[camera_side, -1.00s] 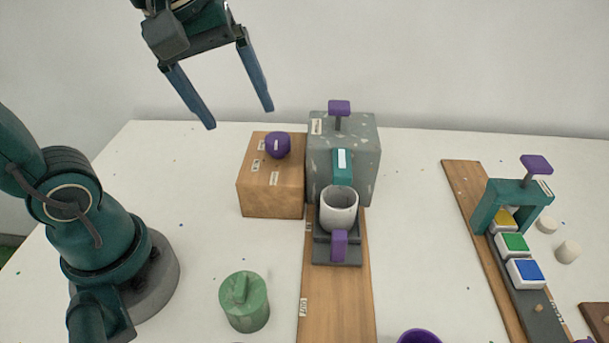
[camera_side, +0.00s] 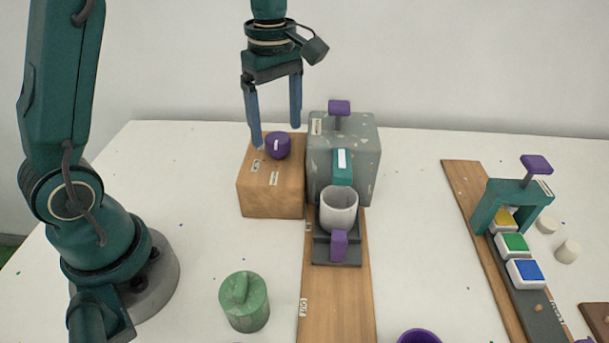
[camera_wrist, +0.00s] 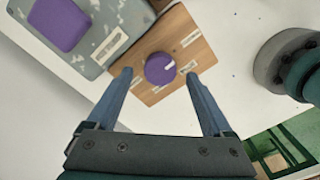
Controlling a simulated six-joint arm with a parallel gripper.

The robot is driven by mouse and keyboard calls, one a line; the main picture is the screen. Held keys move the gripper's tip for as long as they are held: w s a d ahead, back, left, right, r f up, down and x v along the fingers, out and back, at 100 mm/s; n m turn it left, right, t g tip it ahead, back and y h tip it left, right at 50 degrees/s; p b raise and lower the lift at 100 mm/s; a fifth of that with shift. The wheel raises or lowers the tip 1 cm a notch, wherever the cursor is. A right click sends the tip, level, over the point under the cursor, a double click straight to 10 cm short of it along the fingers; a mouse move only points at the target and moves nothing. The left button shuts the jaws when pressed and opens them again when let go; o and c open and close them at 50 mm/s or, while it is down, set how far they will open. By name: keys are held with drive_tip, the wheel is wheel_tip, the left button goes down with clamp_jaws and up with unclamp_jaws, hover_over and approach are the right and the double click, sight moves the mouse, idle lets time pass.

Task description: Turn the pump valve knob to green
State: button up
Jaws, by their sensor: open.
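The purple valve knob (camera_side: 278,147) sits on top of a wooden box (camera_side: 270,192). The knob also shows in the wrist view (camera_wrist: 159,68), with a white mark on it that points toward the right. Several small pale labels lie around the knob on the box top; their writing is too small to read, and I see no green on them. My gripper (camera_side: 276,136) is open, pointing down over the box. In the wrist view its blue fingers (camera_wrist: 159,74) lie to either side of the knob with gaps between. I cannot tell whether the fingertips are down at knob height.
A grey speckled machine (camera_side: 365,150) with a purple-topped plunger (camera_side: 339,107) stands close right of the box. A grey cup (camera_side: 339,210) sits before it. A green lidded jar (camera_side: 245,302) stands in front. A teal arch (camera_side: 515,200) over coloured blocks is at right.

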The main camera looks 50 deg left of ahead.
drive_tip(key=shift+f, duration=0.95)
clamp_jaws()
drive_tip(key=shift+m, duration=0.4)
drive_tip(key=m, duration=0.4)
drive_tip(key=shift+m, duration=0.4)
drive_tip(key=m, duration=0.6)
drive_tip(key=shift+r, duration=0.1)
drive_tip(key=m, duration=0.6)
drive_tip(key=shift+m, duration=0.4)
drive_tip(key=m, duration=0.5)
drive_tip(key=shift+m, duration=0.3)
